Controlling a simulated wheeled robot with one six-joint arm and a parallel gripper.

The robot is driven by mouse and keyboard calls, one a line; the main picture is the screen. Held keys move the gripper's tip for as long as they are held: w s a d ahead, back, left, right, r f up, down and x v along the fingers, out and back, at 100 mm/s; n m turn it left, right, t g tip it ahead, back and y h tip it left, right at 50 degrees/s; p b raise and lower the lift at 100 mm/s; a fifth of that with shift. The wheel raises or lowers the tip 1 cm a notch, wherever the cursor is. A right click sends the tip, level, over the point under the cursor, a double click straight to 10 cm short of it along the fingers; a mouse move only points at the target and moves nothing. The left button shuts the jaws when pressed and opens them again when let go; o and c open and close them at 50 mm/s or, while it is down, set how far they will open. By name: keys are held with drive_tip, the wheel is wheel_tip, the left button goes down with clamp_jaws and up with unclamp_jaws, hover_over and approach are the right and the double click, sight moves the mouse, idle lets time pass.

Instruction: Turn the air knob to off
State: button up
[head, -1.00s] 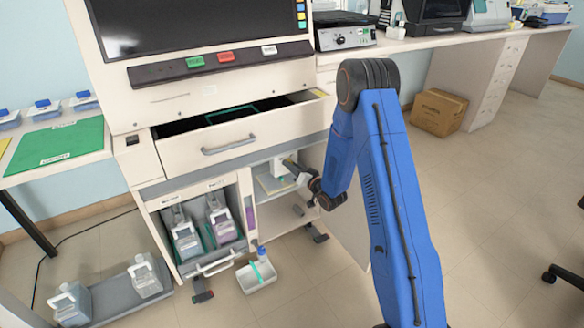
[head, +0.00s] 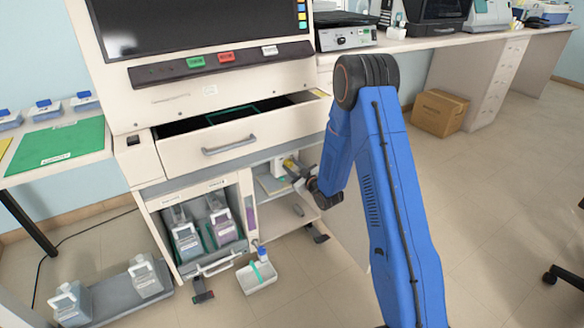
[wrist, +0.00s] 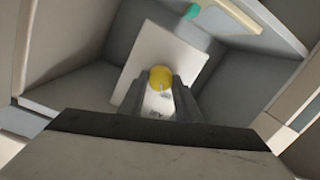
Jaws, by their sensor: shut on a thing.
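A round yellow air knob (wrist: 160,77) sits in front of a white plate (wrist: 168,52) inside the cabinet. A small pale mark shows on the knob's face, but it is too small to read a setting from. My gripper (wrist: 160,88) is shut on the knob, with one finger on each side of it. In the head view my gripper (head: 287,167) reaches into the open right bay of the machine's lower cabinet, and the knob is mostly hidden there.
An open drawer (head: 210,144) hangs above the bay. Left of it, a compartment holds jugs (head: 187,239). A white tray (head: 258,277) lies on the floor in front. Grey bay walls (wrist: 265,85) stand close around my gripper.

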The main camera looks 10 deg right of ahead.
drive_tip(key=shift+n, duration=1.2)
drive_tip(key=o, duration=1.1)
drive_tip(key=shift+c, duration=0.2)
drive_tip(key=shift+s, duration=0.1)
